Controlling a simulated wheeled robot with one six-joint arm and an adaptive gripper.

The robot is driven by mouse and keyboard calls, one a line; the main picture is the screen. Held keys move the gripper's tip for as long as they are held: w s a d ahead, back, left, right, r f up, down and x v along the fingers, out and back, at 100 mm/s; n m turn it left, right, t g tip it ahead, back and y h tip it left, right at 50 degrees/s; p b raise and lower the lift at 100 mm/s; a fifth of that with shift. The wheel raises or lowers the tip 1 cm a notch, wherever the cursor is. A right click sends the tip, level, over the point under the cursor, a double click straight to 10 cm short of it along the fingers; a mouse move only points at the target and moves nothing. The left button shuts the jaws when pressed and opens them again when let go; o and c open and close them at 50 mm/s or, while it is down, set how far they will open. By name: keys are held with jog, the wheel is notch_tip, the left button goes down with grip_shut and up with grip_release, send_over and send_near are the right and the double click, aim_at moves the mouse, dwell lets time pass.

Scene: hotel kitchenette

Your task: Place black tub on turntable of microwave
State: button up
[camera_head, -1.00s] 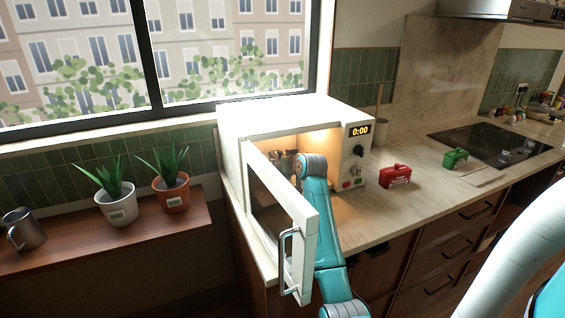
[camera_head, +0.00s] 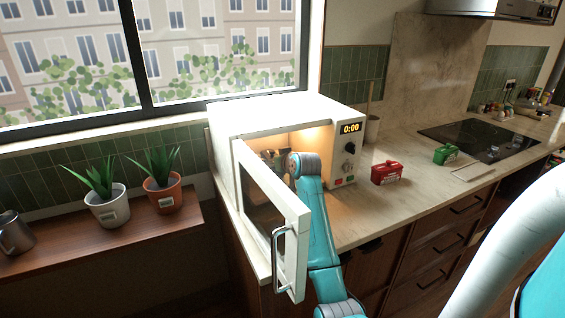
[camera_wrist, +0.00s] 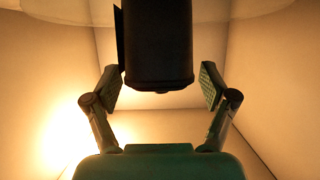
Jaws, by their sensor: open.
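The black tub (camera_wrist: 158,45) is in the wrist view, between the fingers of my gripper (camera_wrist: 163,82). The fingers are spread, with a gap visible on each side of the tub. A pale, see-through round rim, apparently the turntable (camera_wrist: 255,10), shows along the top of the wrist view, by the tub's far end; the contact between them is not clear. In the head view the white microwave (camera_head: 285,113) has its door open, and my arm reaches into its lit cavity. The tub cannot be made out there.
The open microwave door (camera_head: 300,235) stands out toward me, right beside my arm. A red box (camera_head: 386,173) and a green box (camera_head: 445,155) sit on the counter (camera_head: 405,205) to the right. Two potted plants (camera_head: 163,198) and a metal mug (camera_head: 14,238) stand on the left shelf.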

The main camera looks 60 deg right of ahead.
jog(key=v, duration=1.1)
dwell(0.3)
